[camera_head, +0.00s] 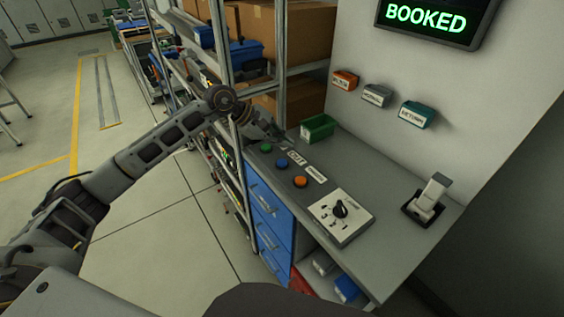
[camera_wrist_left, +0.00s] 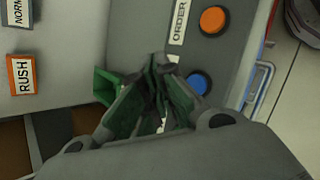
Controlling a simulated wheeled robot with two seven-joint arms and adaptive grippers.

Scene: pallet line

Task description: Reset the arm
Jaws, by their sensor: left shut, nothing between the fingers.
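My left arm comes in from the left in the head view and reaches to the back end of the grey counter (camera_head: 350,185). My left gripper (camera_head: 280,137) is there, close to the green bin (camera_head: 318,128) and the green button (camera_head: 266,147). In the left wrist view the left gripper (camera_wrist_left: 160,62) is shut and empty, with its fingertips together over the counter. The green bin (camera_wrist_left: 106,84) shows just left of the fingers, and the blue button (camera_wrist_left: 198,83) just right of them. Whether the gripper touches anything is unclear. My right gripper is not in view.
An orange button (camera_head: 300,181), a control box with a black knob (camera_head: 340,216) and a grey stand (camera_head: 427,200) are on the counter. Metal shelving with cardboard boxes (camera_head: 290,35) stands behind my left arm. A screen (camera_head: 428,20) reads BOOKED. Open floor lies at left.

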